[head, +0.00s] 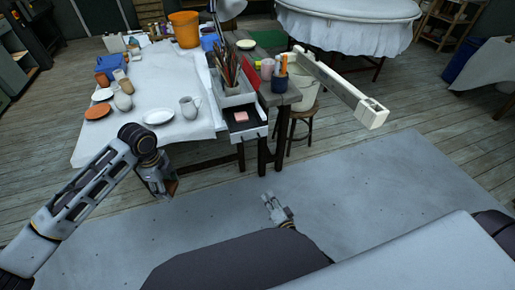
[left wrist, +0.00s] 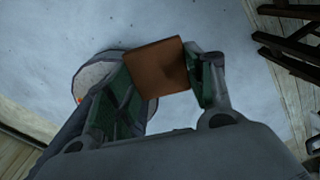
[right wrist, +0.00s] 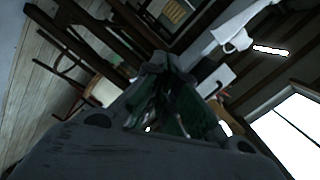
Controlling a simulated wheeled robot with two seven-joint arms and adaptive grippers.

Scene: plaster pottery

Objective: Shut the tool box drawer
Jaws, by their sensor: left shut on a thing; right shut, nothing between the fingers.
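The tool box (head: 235,96) is a light box at the right edge of the white-covered table, with brushes and tools standing in its top. Its drawer (head: 250,134) is pulled out toward me, and a pink block (head: 241,117) lies inside. My left gripper (head: 167,192) hangs in front of the table, left of the drawer and apart from it. It is shut on a brown block (left wrist: 160,68). My right gripper (head: 271,203) is shut and empty, low over the grey floor mat, in front of the drawer and apart from it.
A mug (head: 189,107), plates (head: 158,116) and other pottery stand on the white cloth left of the tool box. A stool (head: 300,117) is right of the table. A long pale beam (head: 340,85) juts out beside it. The grey mat (head: 360,180) in front is clear.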

